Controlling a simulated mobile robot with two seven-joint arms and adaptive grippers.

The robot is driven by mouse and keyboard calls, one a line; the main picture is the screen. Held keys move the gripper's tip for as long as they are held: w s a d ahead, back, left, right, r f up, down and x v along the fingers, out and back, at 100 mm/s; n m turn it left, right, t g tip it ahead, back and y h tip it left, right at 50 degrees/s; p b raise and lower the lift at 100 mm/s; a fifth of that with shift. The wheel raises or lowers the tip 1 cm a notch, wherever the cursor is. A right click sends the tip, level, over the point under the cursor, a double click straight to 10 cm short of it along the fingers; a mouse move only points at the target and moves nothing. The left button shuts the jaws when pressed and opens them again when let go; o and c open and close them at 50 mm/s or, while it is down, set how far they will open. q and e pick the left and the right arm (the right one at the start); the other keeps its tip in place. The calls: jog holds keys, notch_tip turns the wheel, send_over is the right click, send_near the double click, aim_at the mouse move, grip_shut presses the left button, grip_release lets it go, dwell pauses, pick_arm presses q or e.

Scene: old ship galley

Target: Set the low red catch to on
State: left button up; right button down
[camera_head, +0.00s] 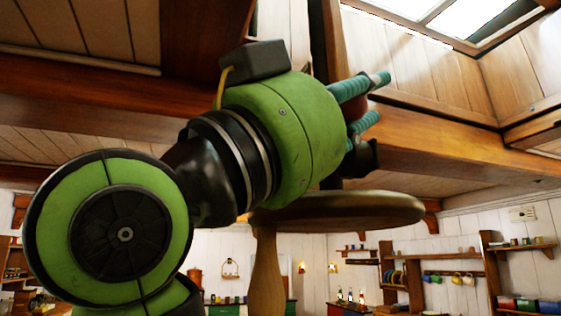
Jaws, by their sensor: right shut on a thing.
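My right gripper (366,101) is at the upper middle of the head view, at the end of my green arm. Its teal fingers are shut on a small dark red piece (356,124), which I take to be the red catch. Only a little of the piece shows between the fingers; the gripper body hides the rest. I cannot tell its setting or its mounting. My left gripper is not in view.
A round wooden top (385,207) on a turned leg (267,275) is just below the gripper. A heavy wooden beam (440,140) runs behind it. Shelves with mugs (456,279) and coloured boxes (525,304) line the far right wall.

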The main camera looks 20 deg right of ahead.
jog(key=shift+a+r, duration=0.1)
jog(key=shift+a, duration=0.1)
dwell(0.3)
jog(key=c, duration=0.9)
grip_release()
jog(key=shift+o, duration=0.2)
jog(key=shift+w+a, duration=0.2)
jog(key=shift+a, duration=0.15)
jog(key=shift+s+a+f, duration=0.1)
jog(key=shift+f, duration=0.15)
jog(key=v, duration=1.1)
jog(key=shift+a+f, duration=0.2)
jog(key=shift+f, duration=0.05)
